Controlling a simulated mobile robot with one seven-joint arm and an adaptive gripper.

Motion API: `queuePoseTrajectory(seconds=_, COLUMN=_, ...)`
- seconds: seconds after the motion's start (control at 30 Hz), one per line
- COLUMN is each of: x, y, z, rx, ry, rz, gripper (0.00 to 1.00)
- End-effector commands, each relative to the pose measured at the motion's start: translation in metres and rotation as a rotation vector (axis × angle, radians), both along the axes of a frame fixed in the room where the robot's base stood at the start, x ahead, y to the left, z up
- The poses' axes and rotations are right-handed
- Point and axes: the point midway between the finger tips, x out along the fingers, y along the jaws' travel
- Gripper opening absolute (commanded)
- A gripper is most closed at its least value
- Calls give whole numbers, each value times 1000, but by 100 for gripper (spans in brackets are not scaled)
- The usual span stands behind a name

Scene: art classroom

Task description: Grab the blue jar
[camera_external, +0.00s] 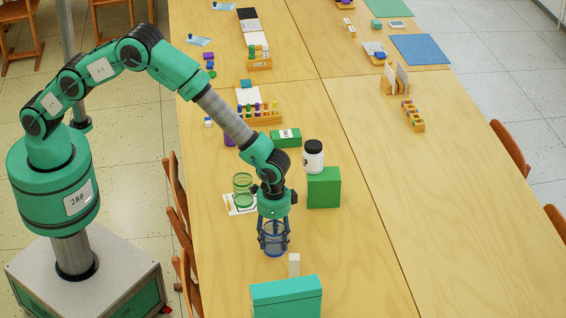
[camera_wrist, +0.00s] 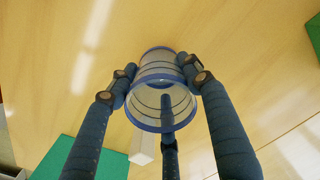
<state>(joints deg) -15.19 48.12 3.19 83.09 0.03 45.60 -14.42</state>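The blue jar (camera_external: 270,244) is a clear, blue-tinted cylinder with darker blue rims, upright on the near part of the wooden table. It also shows in the wrist view (camera_wrist: 150,73), between my fingers. My gripper (camera_external: 273,238) reaches down from above with its dark blue fingers around the jar. In the wrist view, two fingertips of my gripper (camera_wrist: 160,76) press against the left and right sides of the jar, and a third finger shows in front of or through its lower side. I see no gap between the side fingertips and the glass.
A green box (camera_external: 324,188) and a black-lidded white jar (camera_external: 313,160) are behind to the right. A green jar (camera_external: 243,187) is to the left. A small white block (camera_external: 294,264) and a teal box (camera_external: 286,298) are in front. The table to the right is clear.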

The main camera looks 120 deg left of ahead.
Motion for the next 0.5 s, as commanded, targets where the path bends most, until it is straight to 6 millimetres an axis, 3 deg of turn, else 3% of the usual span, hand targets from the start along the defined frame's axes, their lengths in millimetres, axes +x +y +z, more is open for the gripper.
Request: queuePoseTrajectory(seconds=0.5, x=0, y=0, z=8, rx=0, ry=-1, rz=0, gripper=23)
